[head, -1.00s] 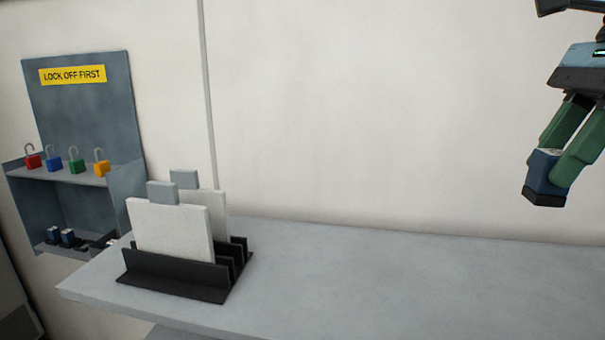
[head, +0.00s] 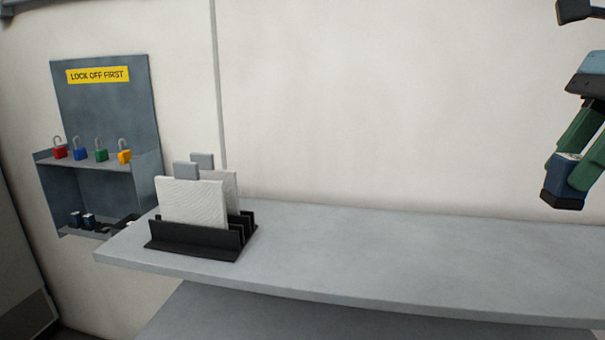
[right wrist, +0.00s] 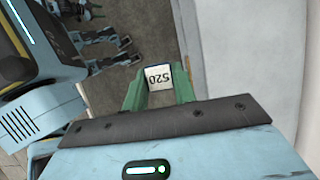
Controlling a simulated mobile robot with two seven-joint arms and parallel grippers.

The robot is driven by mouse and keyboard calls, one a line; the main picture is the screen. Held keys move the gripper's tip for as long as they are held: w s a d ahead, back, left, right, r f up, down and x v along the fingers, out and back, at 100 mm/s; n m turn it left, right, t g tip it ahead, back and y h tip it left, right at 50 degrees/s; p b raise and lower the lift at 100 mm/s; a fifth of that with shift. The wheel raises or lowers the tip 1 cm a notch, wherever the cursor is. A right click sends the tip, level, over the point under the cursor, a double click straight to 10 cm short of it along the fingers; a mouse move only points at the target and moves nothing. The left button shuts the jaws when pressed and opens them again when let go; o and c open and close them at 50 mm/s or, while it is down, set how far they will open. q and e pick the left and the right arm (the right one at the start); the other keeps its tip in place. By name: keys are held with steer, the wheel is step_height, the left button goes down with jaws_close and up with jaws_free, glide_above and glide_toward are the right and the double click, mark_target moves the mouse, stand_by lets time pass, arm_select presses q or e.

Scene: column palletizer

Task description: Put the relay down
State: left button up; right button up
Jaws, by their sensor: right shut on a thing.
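The relay (head: 564,184) is a small dark blue block with a pale top, at the right edge of the head view. My right gripper (head: 573,160) has green fingers and is shut on it, holding it in the air above the right part of the grey shelf. In the right wrist view the relay (right wrist: 159,77) shows a white label reading 520, upside down, between the green fingertips (right wrist: 160,88). My left gripper is not in view.
The grey shelf (head: 400,250) is clear on its middle and right. A black rack (head: 195,240) with white panels stands on its left end. A wall cabinet (head: 105,110) holds several coloured padlocks, with small dark blocks (head: 88,220) below.

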steer(key=s+d+f+p, duration=0.15)
steer(key=d+f, duration=0.25)
steer(key=d, duration=0.4)
steer(key=s+d+f, duration=0.2)
steer(key=d+f, duration=0.2)
steer(key=d, duration=0.4)
steer(key=s+d+f+n+g, duration=0.1)
steer(key=d+f+n, duration=0.2)
steer(key=f, duration=0.8)
steer(key=a+f+n+g+p, duration=0.2)
steer(key=a+f+n, duration=0.5)
steer(key=f, duration=0.4)
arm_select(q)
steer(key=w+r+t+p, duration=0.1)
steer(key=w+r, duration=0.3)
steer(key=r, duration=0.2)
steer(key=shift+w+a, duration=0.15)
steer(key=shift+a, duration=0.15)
arm_select(e)
steer(key=a+f+n+g+h, duration=0.1)
steer(key=a+f+n+h, duration=0.1)
steer(key=a+n, duration=0.3)
steer(key=w+a+f+n+g+h, duration=0.1)
steer(key=a+n, duration=0.4)
steer(key=a, duration=0.9)
steer(key=shift+w+a+f+n+g+h, duration=0.25)
steer(key=shift+f+n+h, duration=0.2)
steer(key=shift+h, duration=0.25)
